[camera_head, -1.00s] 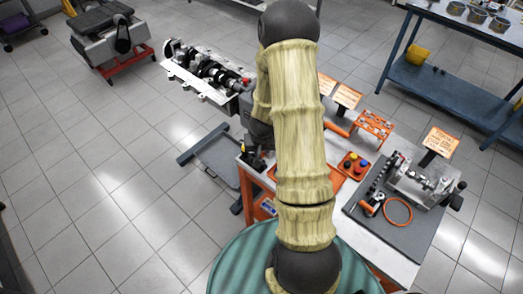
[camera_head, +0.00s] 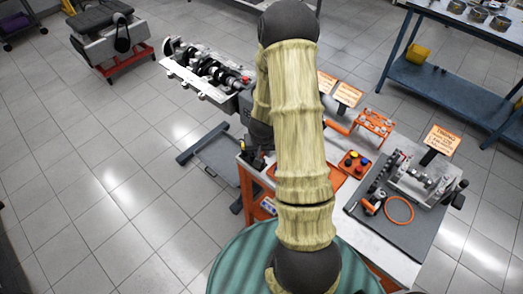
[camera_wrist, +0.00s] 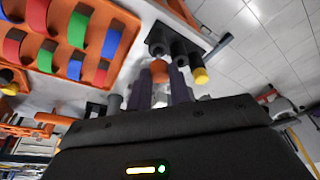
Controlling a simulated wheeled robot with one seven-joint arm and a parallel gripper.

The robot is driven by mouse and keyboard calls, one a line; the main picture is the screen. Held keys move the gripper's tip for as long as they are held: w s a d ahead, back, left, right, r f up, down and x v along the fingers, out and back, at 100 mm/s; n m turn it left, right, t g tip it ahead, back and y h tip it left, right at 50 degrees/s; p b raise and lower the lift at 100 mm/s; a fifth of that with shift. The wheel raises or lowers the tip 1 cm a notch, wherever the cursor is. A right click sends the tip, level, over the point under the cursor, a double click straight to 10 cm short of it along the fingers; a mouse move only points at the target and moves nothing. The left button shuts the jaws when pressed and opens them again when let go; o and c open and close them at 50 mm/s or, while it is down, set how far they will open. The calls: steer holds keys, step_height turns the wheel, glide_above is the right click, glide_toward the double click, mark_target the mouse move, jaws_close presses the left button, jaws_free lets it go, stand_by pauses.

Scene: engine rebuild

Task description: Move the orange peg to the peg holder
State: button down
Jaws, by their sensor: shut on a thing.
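In the wrist view the two fingers of my gripper (camera_wrist: 160,88) are shut on the orange peg (camera_wrist: 159,69), whose orange end shows between the fingertips. Just past it is the dark peg holder (camera_wrist: 180,48), with several black cylinders and one yellow-tipped peg (camera_wrist: 200,76). The orange peg appears close to the holder's cylinders; I cannot tell whether they touch. In the head view a small dark object with a yellow tip, likely the holder (camera_head: 254,157), stands at the table's left edge. My arm hides my gripper there.
An orange tray (camera_wrist: 112,52) with red, green and blue curved pieces lies beside the holder in the wrist view. The head view shows an engine block (camera_head: 205,77) behind the table, an orange rack (camera_head: 373,124) and a grey mat (camera_head: 408,236) with parts at right.

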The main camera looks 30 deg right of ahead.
steer(key=shift+f+b, duration=1.4)
steer(key=shift+f, duration=0.2)
stand_by(1.0)
steer(key=c, duration=1.5)
jaws_free()
steer(key=shift+r+p, duration=1.25)
steer(key=shift+r, duration=0.3)
steer(key=o, duration=0.5)
steer(key=shift+o, duration=0.2)
steer(key=p+v, duration=0.2)
steer(key=v, duration=1.5)
steer(key=shift+a+r, duration=0.1)
steer(key=shift+r, duration=0.05)
